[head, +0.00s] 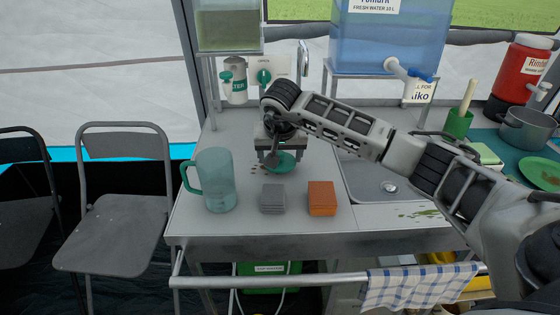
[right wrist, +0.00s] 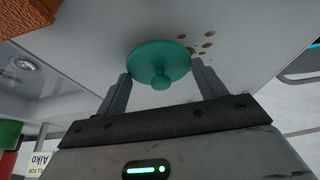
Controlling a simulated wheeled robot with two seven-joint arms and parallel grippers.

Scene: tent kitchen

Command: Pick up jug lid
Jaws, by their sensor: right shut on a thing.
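The jug lid (head: 286,163) is a round teal-green disc with a knob, on or just above the counter behind the grey block; I cannot tell whether it touches the counter. In the right wrist view the lid (right wrist: 158,62) shows with its knob toward the camera, between the two fingers. My right gripper (head: 271,160) comes down from above and is shut on the lid. The teal see-through jug (head: 216,182), with its handle at left, stands upright and without a lid to the left of it. My left gripper is not in view.
A grey block (head: 272,199) and an orange-brown block (head: 322,198) sit at the counter's front. Brown spots mark the counter near the lid. A sink (head: 378,188) lies to the right. A water filter tank (head: 228,28) and a blue water container (head: 388,42) stand at the back.

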